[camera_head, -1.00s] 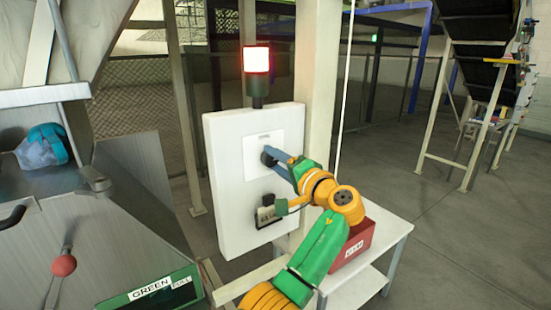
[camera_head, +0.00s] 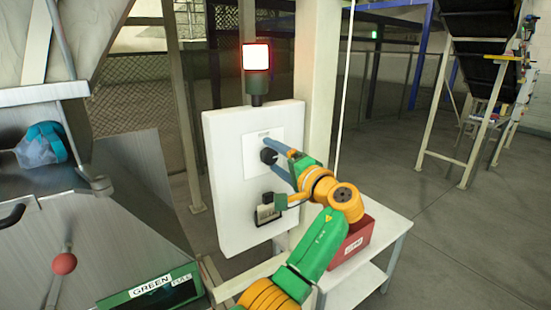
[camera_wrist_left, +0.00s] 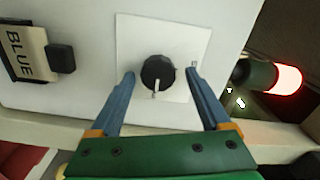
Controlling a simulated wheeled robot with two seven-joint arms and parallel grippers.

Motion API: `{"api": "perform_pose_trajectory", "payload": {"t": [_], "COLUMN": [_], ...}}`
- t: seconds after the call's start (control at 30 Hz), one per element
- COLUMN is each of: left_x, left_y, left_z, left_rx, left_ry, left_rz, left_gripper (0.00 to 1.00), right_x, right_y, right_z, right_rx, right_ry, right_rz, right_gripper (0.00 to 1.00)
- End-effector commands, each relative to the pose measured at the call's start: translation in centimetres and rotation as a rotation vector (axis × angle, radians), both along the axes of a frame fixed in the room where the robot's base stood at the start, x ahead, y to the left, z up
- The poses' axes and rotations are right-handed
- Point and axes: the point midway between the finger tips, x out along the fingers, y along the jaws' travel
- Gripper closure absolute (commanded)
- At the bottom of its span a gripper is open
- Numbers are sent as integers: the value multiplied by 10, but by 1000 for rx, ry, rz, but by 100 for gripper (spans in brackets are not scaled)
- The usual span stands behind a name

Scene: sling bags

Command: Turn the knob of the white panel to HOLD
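The white panel (camera_head: 225,180) stands upright on a post. Its black round knob (camera_head: 268,155) sits on a white plate high on the panel. In the left wrist view the knob (camera_wrist_left: 157,73) has a pale pointer mark aimed toward my palm, which is the panel's right side. Small print on the plate above the knob is too small to read. My left gripper (camera_head: 270,156) is open, its blue fingers at either side of the knob with gaps; it also shows in the left wrist view (camera_wrist_left: 160,72). My right gripper is not in view.
A black part with a BLUE label (camera_wrist_left: 27,52) sits lower on the panel, close beside my wrist. A red lamp (camera_head: 256,58) is lit on top. A white table (camera_head: 385,235) with a red box (camera_head: 355,242) stands behind my arm. Grey machinery (camera_head: 110,215) is at left.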

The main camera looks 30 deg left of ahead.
Motion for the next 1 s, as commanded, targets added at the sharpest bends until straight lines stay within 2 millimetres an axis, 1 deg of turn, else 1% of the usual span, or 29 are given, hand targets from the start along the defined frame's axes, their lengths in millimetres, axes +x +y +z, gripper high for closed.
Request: {"api": "perform_pose_trajectory", "payload": {"t": [0.13, 0.2, 0.27, 0.3, 0.4, 0.53, 0.63, 1.0], "left_x": [0, -2, -5, -9, -17, -25, -27, -26], "left_y": [0, -5, -16, -25, -45, -62, -66, -65], "left_z": [-1, -4, -8, -9, -9, -5, -2, -3], "left_rx": [-2, -3, -3, -3, -3, -1, -1, -1], "left_ry": [1, 1, -2, -3, -1, -1, 0, 5], "left_rz": [0, -1, -4, -5, -5, -1, 0, -2], "left_gripper": [19, 19, 19, 19, 19, 19, 19, 19], "right_x": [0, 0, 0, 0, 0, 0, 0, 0], "right_y": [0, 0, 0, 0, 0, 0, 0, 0], "right_z": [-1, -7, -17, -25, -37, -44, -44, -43], "right_rx": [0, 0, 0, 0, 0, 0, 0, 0], "right_ry": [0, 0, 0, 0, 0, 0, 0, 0], "right_rz": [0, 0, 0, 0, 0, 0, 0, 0], "right_gripper": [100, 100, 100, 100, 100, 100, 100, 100]}}
